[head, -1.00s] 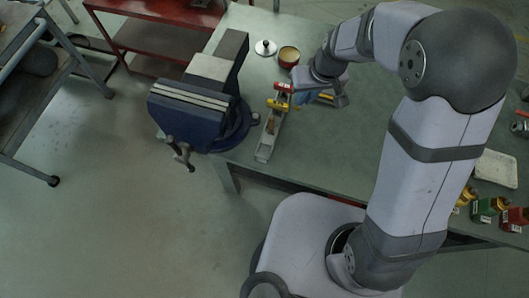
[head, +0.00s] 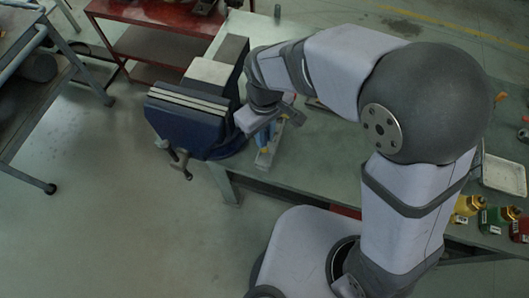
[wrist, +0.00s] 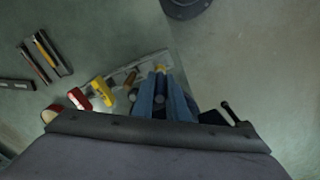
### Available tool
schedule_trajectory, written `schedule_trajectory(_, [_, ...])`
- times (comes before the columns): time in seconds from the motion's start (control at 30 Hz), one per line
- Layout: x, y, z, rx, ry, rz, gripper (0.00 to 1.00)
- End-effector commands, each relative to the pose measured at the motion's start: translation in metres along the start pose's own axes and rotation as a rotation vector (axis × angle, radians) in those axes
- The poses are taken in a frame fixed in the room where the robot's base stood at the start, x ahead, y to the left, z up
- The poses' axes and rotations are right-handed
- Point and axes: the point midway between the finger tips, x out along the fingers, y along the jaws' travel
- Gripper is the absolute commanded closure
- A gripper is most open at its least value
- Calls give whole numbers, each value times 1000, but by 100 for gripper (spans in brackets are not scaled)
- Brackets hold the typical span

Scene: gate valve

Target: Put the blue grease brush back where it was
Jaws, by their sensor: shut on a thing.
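My gripper (wrist: 161,80) is shut on the blue grease brush (wrist: 160,88); its fingers hide much of the brush. In the wrist view the brush is over the right end of a long grey tray (wrist: 150,60). I cannot tell whether it touches the tray. The tray also shows in the head view (head: 264,161), partly under my gripper (head: 264,143). In the wrist view a red-handled item (wrist: 78,98), a yellow one (wrist: 103,92) and a brown one (wrist: 130,78) lie along the tray, left of the blue brush.
A blue vise (head: 190,118) stands close left of my gripper at the bench corner. Its dark handle (wrist: 232,112) shows right of the fingers in the wrist view. A small holder with thin tools (wrist: 45,57) lies to the left. Coloured bottles (head: 490,215) stand far right.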

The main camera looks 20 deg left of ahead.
Motion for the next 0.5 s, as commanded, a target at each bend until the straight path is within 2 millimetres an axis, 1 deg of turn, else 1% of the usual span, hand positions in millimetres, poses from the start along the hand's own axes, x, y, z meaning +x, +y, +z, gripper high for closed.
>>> schedule_trajectory(0.1, [19,0,2,1,-6,-2,100])
schedule_trajectory(0.2, [31,0,2,1,-4,-1,100])
schedule_trajectory(0.3, [38,0,1,1,-2,-1,100])
schedule_trajectory(0.5, [42,0,0,1,0,-1,100])
